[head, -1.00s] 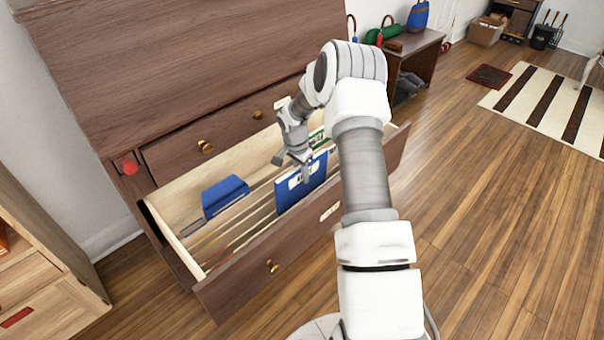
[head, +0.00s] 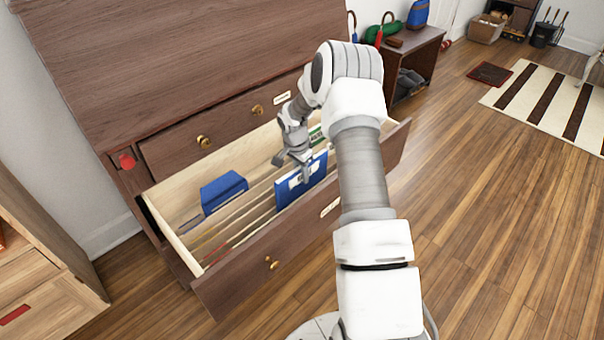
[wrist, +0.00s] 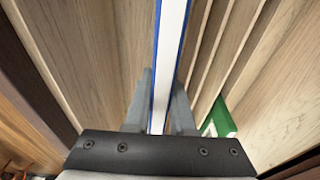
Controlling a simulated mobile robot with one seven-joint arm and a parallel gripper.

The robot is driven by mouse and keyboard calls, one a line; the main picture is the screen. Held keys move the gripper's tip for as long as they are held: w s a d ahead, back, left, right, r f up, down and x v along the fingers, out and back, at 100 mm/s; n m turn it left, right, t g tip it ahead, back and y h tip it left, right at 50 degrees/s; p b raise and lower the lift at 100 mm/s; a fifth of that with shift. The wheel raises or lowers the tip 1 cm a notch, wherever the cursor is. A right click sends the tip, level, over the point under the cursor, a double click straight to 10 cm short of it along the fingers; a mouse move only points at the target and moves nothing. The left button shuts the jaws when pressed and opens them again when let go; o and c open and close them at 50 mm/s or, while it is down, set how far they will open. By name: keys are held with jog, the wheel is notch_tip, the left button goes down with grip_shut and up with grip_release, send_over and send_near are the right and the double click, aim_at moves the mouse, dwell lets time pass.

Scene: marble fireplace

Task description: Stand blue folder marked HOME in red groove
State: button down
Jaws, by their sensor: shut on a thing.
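A blue folder (head: 292,190) with a white label stands upright in the right part of the open drawer. My gripper (head: 305,172) is at its upper edge and shut on it. In the wrist view the folder (wrist: 168,60) runs edge-on between my gripper's two fingers (wrist: 160,112). The label's lettering is too small to read in full. A red mark (head: 217,252) shows on the drawer floor at the front left, among the wooden slats and grooves. The folder's lower edge is hidden behind the drawer front.
The open drawer (head: 310,238) has a high front panel. A blue box-like item (head: 223,191) lies in its left part. A green folder (head: 317,136) stands behind my gripper and also shows in the wrist view (wrist: 219,118). The slatted floor between is clear.

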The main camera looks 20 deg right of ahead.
aim_at(302, 182)
jog(key=shift+f, duration=0.4)
jog(key=shift+f, duration=1.4)
jog(key=c, duration=0.7)
grip_release()
jog(key=shift+r+p, duration=2.35)
jog(key=shift+r, duration=2.15)
